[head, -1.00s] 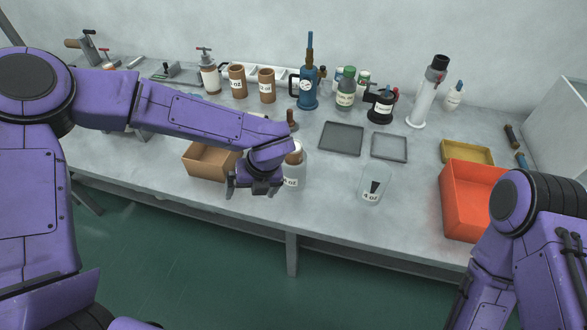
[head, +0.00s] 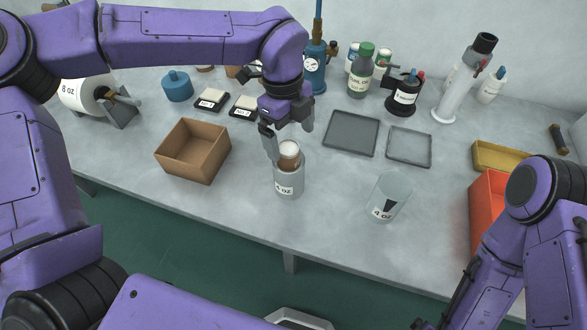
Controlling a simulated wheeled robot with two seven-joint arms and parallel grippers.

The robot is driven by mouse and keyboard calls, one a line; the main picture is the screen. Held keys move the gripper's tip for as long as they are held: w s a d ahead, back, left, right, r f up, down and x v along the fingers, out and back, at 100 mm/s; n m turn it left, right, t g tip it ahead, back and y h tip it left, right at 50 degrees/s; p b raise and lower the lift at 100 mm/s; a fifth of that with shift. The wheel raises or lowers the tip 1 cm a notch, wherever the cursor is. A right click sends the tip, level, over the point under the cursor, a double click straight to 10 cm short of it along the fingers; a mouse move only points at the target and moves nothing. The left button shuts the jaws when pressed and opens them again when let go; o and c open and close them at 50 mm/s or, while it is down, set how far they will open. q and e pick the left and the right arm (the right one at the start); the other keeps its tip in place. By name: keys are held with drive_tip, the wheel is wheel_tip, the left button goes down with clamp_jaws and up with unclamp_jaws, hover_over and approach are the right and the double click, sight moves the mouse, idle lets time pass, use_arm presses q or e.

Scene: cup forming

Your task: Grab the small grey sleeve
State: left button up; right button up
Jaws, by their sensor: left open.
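A small grey sleeve (head: 289,183) marked "4 oz" stands upright near the table's front edge. A brown, pale-topped piece (head: 289,154) sits in its mouth. My left gripper (head: 289,137) is open just above the sleeve, its fingers pointing down on either side of the brown piece's top; whether they touch it I cannot tell. A second, clear grey "4 oz" vessel (head: 390,197) with a dark mark stands apart to the right. My right arm is at the lower right; its gripper's jaws cannot be made out.
A brown open box (head: 194,150) lies to the left. A dark tray (head: 351,133) and a lighter tray (head: 409,146) lie behind. An orange bin (head: 484,205) is at the right, partly hidden by my right arm. Bottles stand at the back.

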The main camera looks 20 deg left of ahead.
sight(289, 161)
use_arm(q)
drive_tip(key=shift+s+a+f, duration=0.1)
drive_tip(key=shift+s+f, duration=0.65)
drive_tip(key=shift+s, duration=0.1)
drive_tip(key=f, duration=0.2)
drive_tip(key=f+p, duration=0.2)
drive_tip(key=f, duration=0.1)
drive_tip(key=shift+w+f, duration=0.3)
drive_tip(key=shift+f, duration=0.05)
drive_tip(key=shift+s, duration=0.2)
drive_tip(key=shift+c, duration=0.9)
drive_tip(key=c, duration=0.9)
use_arm(e)
drive_tip(key=r, duration=0.2)
drive_tip(key=shift+s+a+r, duration=0.1)
drive_tip(key=shift+s+r, duration=0.15)
drive_tip(key=shift+r, duration=0.15)
